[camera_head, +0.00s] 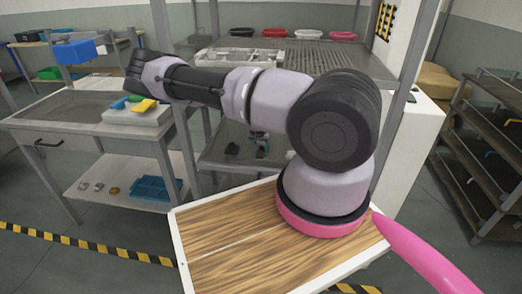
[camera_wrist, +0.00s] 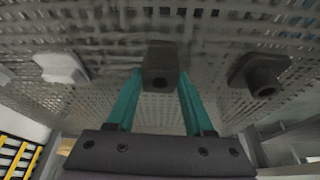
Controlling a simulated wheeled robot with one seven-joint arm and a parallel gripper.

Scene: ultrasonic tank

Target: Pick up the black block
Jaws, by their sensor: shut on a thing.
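The dark, nearly black block (camera_wrist: 160,64) is in the top middle of the wrist view, between the tips of my teal fingers. My gripper (camera_wrist: 160,76) is shut on it. I cannot tell whether the block still touches the perforated metal surface (camera_wrist: 215,60) behind it. In the head view, my arm reaches left and its far end is not clear. A small dark and greenish shape (camera_head: 262,147) shows low beneath the arm, too small to make out.
In the wrist view, a second dark block (camera_wrist: 259,73) lies to the right and a pale block (camera_wrist: 62,67) to the left. The head view shows a metal table (camera_head: 60,112) at left, holding coloured items, and a dark shelf rack (camera_head: 485,165) at right.

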